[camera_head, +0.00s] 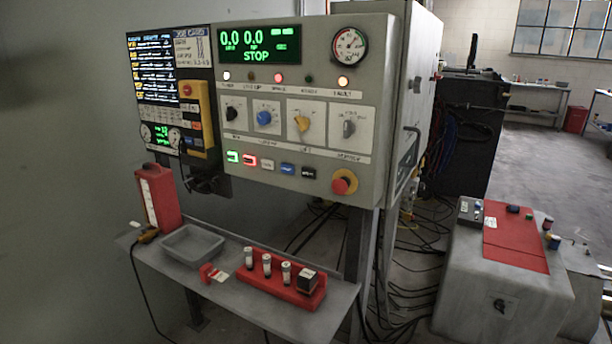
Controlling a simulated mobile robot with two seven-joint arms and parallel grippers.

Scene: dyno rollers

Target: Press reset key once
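A grey control panel (383,110) fills the middle of the head view. Its lower row holds a green-lit key (233,157), a red-lit key (249,160), a pale key (268,164), a blue key (288,169) and a black key (309,173). Their labels are too small to read, so I cannot tell which one is the reset key. The green display (257,43) reads 0.0, 0.0 and STOP. The rightmost lamp (344,82) in the row below it is lit. Neither of my grippers is in view.
A red mushroom button (343,182) on a yellow base is right of the keys. Below, a shelf (214,296) bears a grey tray (192,244) and a red rack (281,290). A yellow pendant (196,115) hangs at the panel's left. Cables lie on the floor.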

